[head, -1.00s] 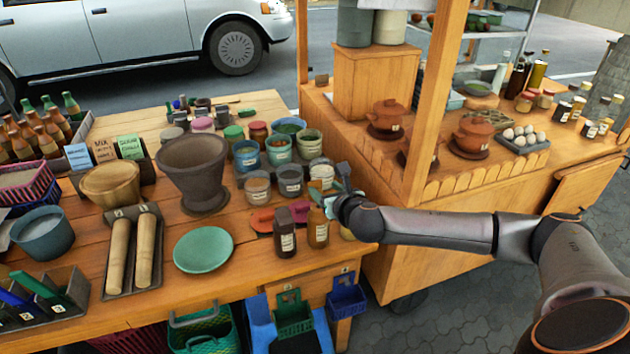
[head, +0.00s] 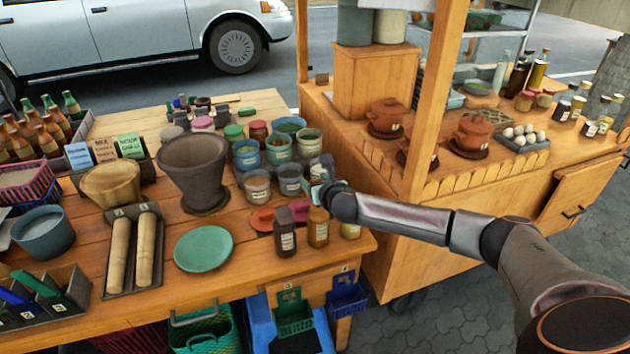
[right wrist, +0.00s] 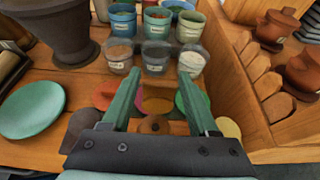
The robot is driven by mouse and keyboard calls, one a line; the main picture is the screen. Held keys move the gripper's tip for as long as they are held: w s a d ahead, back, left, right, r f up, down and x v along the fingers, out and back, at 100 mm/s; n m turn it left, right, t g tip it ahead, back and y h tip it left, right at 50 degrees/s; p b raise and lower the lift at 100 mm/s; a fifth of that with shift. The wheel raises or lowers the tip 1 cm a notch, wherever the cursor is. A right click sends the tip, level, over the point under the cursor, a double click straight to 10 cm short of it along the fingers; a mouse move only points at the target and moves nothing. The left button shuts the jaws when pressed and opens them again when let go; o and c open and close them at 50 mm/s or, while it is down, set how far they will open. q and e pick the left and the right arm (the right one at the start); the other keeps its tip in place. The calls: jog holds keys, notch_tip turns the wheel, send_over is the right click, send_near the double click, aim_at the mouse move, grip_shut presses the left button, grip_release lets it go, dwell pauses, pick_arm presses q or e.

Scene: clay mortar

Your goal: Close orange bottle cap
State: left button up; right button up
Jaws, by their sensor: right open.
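An orange-brown bottle (head: 318,230) with a pale label stands upright near the right end of the wooden table. In the right wrist view its round top (right wrist: 154,125) shows low between my fingers; I cannot tell how tightly the cap sits. My right gripper (head: 317,192) is open, with teal fingers, just above and behind this bottle. In the right wrist view the open right gripper (right wrist: 158,92) has nothing held between its fingers. My left gripper is not in view.
A dark bottle (head: 285,238) stands close on the left and a small yellow jar (head: 351,230) on the right. Flat coloured lids, including an orange-red one (head: 262,220), lie nearby. Several cups stand behind, including a grey one (head: 290,180). The wooden stall (head: 385,160) bounds the right.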

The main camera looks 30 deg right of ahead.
jog(key=shift+c, duration=0.3)
grip_shut()
